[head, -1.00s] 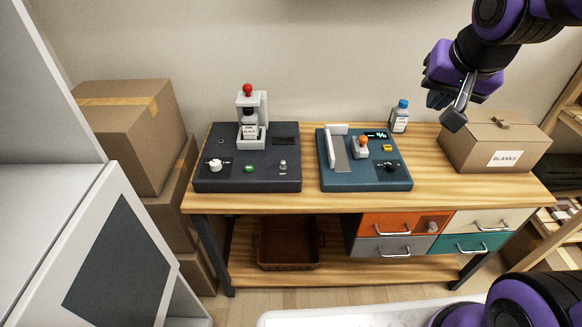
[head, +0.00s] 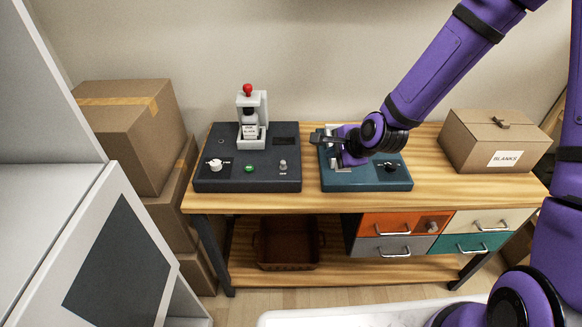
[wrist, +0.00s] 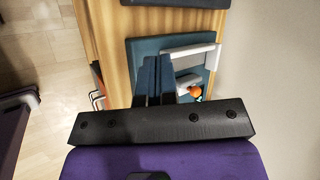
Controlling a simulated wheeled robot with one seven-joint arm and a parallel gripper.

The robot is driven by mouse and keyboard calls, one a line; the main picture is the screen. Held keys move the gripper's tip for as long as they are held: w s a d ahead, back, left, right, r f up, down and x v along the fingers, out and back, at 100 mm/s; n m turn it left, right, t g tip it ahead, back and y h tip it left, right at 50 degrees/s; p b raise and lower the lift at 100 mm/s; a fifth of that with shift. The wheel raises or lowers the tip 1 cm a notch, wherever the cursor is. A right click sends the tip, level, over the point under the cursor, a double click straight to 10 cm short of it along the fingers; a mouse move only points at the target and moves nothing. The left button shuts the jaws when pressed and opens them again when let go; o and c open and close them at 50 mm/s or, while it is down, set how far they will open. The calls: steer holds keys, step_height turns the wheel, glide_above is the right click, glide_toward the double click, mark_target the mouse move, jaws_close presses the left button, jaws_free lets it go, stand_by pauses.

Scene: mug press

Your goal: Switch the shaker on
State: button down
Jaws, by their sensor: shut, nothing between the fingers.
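The dark machine (head: 221,182) at the left of the bench looks like the shaker, though I cannot be sure. It holds a labelled bottle (head: 249,130) in a grey upright frame with a red knob (head: 247,88) on top. On its face are a white dial (head: 215,165), a green button (head: 249,169) and a small grey switch (head: 283,166); the switch's setting is too small to read. My gripper (head: 318,138) is shut and empty, above the teal machine (head: 345,183) and right of the dark one. In the wrist view its fingers (wrist: 157,65) lie together.
In the wrist view, the teal machine has a white bar (wrist: 190,51) and an orange knob (wrist: 195,91) near my fingers. A carton marked BLANKS (head: 490,145) stands at the bench's right end. Stacked boxes (head: 125,130) stand left of the bench. Drawers (head: 392,225) sit below.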

mark_target(291, 176)
steer(key=w+a+f+m+t+y, duration=0.1)
steer(key=a+f+m+t, duration=0.2)
steer(key=a+f+m, duration=0.3)
steer(key=f+m, duration=0.1)
steer(key=m, duration=0.4)
steer(key=shift+y, duration=0.4)
steer(key=shift+w+f, duration=0.1)
steer(key=x, duration=1)
